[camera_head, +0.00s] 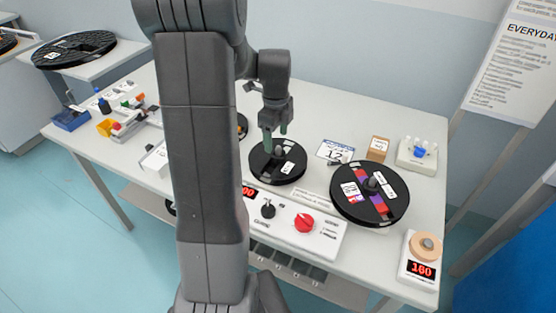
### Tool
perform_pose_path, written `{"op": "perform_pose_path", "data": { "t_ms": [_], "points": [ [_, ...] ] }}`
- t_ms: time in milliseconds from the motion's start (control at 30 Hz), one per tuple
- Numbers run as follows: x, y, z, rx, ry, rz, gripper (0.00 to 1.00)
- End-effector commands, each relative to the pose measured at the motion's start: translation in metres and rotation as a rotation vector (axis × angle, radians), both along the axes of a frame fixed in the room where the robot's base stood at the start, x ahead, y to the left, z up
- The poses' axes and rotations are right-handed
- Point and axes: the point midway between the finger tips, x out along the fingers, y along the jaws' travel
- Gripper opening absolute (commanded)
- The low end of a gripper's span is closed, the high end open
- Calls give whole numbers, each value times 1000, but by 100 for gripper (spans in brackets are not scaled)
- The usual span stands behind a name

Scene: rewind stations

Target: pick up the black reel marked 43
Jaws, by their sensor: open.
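A black reel (272,172) lies flat on the white table (325,100) just behind the control box. It has a grey hub and white labels too small to read. My gripper (276,141) is open above it, its two green-tipped fingers pointing down close to the hub; I cannot tell whether they touch it. A second black reel (352,205) with purple and red segments lies to the right, its labels also unreadable. Part of another dark reel (242,127) shows behind my arm. I cannot tell which reel is marked 43.
The control box (325,236) with a red knob stands in front of the reels. A card reading 12 (335,151), a small brown box (378,148) and a white holder (421,154) stand behind. A red display reading 180 (421,268) is front right. A large black reel (75,48) lies far left.

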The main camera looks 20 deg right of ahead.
Motion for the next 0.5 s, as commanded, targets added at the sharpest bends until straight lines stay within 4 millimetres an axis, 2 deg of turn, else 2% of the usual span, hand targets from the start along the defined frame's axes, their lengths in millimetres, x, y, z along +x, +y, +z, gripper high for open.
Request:
{"op": "perform_pose_path", "data": {
  "t_ms": [100, 367, 500],
  "points": [
    [-1, 0, -21, 2, 4, 0, 69],
    [-1, -1, -40, 2, 3, -1, 69],
    [-2, -5, -58, 2, 4, -2, 69]
  ]
}}
